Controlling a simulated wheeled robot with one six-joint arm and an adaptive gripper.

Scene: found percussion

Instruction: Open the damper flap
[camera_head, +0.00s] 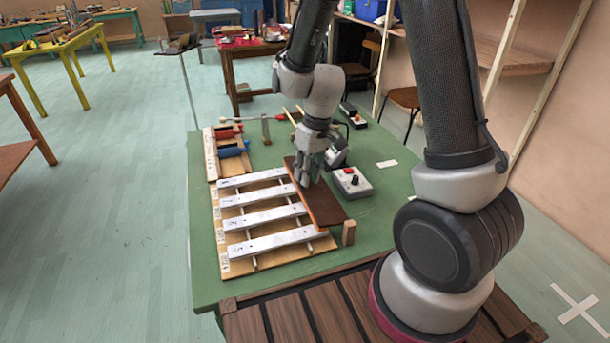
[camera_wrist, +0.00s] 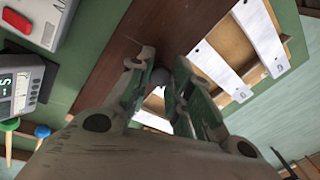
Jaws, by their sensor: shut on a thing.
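The damper flap (camera_head: 326,208) is a long dark-brown board along the right ends of the metal bars (camera_head: 264,217) on the green table. It also shows in the wrist view (camera_wrist: 118,45). Its front end is beside a small wooden post (camera_head: 348,232). I cannot tell its exact tilt. My gripper (camera_head: 308,182) is at the flap's far half, pointing down. In the wrist view my gripper (camera_wrist: 165,85) has its fingertips around a small grey round knob (camera_wrist: 160,74) at the flap and is shut on it. The fingers partly hide the knob.
A grey box with red and black knobs (camera_head: 351,182) stands close to the right of the flap. Red and blue cylinders (camera_head: 231,140) lie on a wooden board at the back left. A white card (camera_head: 387,163) lies at the right. The table's front right is mostly clear.

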